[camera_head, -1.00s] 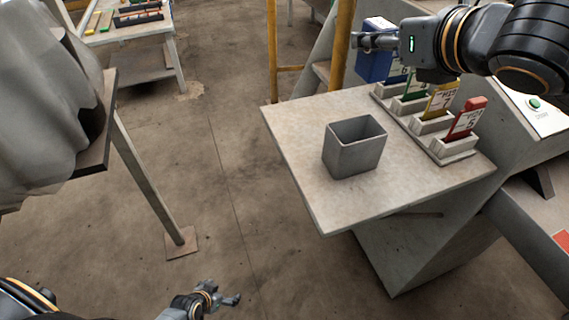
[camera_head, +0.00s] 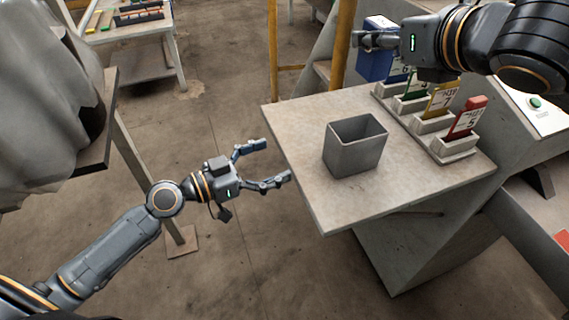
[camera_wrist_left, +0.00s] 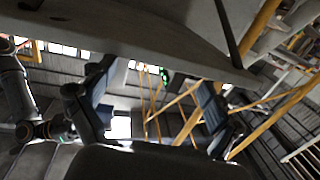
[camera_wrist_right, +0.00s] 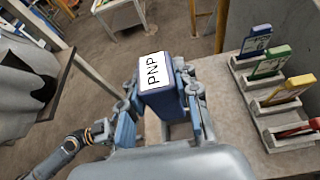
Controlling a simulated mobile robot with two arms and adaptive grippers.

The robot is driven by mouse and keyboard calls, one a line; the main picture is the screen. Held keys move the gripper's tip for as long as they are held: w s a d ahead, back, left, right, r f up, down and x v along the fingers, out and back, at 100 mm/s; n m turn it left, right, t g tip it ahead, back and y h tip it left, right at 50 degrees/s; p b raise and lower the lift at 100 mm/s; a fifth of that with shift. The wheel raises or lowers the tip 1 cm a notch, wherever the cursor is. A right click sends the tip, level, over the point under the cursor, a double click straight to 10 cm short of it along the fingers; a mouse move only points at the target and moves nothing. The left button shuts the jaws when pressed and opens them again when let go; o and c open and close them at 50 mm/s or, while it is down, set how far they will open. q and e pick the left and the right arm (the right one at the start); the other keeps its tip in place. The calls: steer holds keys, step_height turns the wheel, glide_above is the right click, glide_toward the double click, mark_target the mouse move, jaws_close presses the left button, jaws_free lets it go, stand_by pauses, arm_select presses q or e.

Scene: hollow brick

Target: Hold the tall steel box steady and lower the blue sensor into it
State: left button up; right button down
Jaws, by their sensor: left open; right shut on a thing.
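The tall grey steel box (camera_head: 352,155) stands upright and open-topped on the table, and no gripper touches it. My left gripper (camera_head: 278,163) is open and empty, left of the table's edge with its fingers pointing toward the box. In the left wrist view its two fingers (camera_wrist_left: 150,108) are spread apart. My right gripper (camera_head: 366,41) is shut on the blue sensor (camera_head: 375,65), above the far edge of the table. In the right wrist view the sensor (camera_wrist_right: 158,80), with a white PNP label, sits between the fingers. The box rim (camera_wrist_right: 178,131) shows partly behind it.
The table (camera_head: 305,190) has bare room left and in front of the box. A row of holders (camera_head: 455,147) with coloured cards, including a red card (camera_head: 467,118), lines its right side. A yellow post (camera_head: 342,45) stands behind. A draped grey cloth (camera_head: 45,110) is at left.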

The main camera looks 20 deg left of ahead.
mark_target(330, 154)
arm_select(q)
steer(key=s+d+r+m+g+h, duration=0.2)
steer(key=s+d+r, duration=0.2)
steer(key=x, duration=1.2)
steer(key=shift+s+d+r, duration=0.15)
steer(key=c, duration=1.6)
steer(key=shift+o, duration=0.2)
arm_select(e)
steer(key=shift+w+d+r, duration=0.1)
steer(key=shift+d, duration=0.05)
steer(key=f, duration=0.1)
steer(key=w+d+f, duration=0.1)
steer(key=f, duration=0.1)
steer(key=d+f, duration=0.1)
steer(key=shift+w+d+f, duration=0.1)
steer(key=shift+w+f, duration=0.15)
steer(key=shift+w, duration=0.05)
steer(key=shift+f, duration=2.25)
